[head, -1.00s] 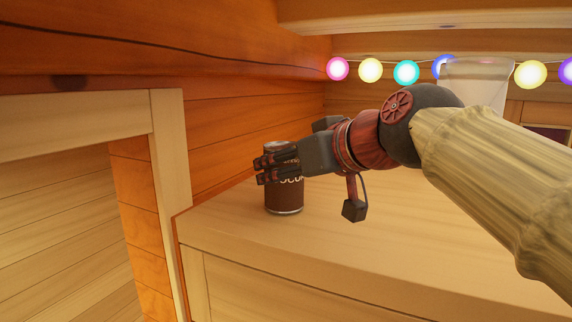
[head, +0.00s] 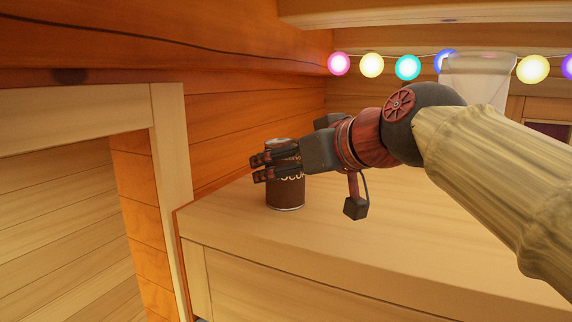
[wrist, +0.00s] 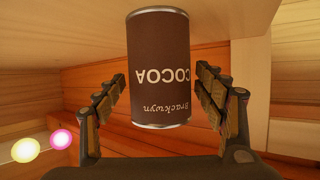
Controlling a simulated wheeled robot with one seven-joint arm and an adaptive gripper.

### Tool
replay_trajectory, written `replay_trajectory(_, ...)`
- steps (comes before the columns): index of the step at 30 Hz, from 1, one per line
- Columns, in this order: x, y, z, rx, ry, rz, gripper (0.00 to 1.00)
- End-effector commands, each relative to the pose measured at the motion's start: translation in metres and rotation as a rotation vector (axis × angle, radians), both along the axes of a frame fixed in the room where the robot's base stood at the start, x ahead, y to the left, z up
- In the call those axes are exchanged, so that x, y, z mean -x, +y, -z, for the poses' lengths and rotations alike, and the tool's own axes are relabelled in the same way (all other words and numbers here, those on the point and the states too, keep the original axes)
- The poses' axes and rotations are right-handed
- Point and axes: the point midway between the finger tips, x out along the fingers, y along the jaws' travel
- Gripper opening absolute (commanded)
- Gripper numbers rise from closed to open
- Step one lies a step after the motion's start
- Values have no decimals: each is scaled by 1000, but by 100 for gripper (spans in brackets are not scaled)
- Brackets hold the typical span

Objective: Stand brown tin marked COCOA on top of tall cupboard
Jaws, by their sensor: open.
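The brown tin marked COCOA (head: 286,196) stands upright on a pale wooden cupboard top (head: 375,235), near the plank wall. It also shows in the wrist view (wrist: 158,45), upside down there, with its lettering inverted. My gripper (head: 263,167) is at the tin's upper part, and its fingers cover some of the tin in the head view. In the wrist view the fingers are spread, one to each side of the tin, with a visible gap on both sides. My gripper is open and holds nothing.
A plank wall (head: 240,125) rises close behind the tin. A whitish translucent container (head: 478,75) stands farther back on the right, partly behind my arm. A string of coloured lights (head: 408,67) hangs along the back. The cupboard top right of the tin is bare.

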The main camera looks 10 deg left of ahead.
Motion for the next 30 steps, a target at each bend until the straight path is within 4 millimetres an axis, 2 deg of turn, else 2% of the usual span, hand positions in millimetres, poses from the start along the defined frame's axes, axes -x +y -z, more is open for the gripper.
replay_trajectory(5, 1, -1, -4, -1, -1, 0, 70)
replay_trajectory(21, 72, -59, -39, 0, -2, 3, 70)
replay_trajectory(30, 86, -70, -48, 0, 0, 0, 70)
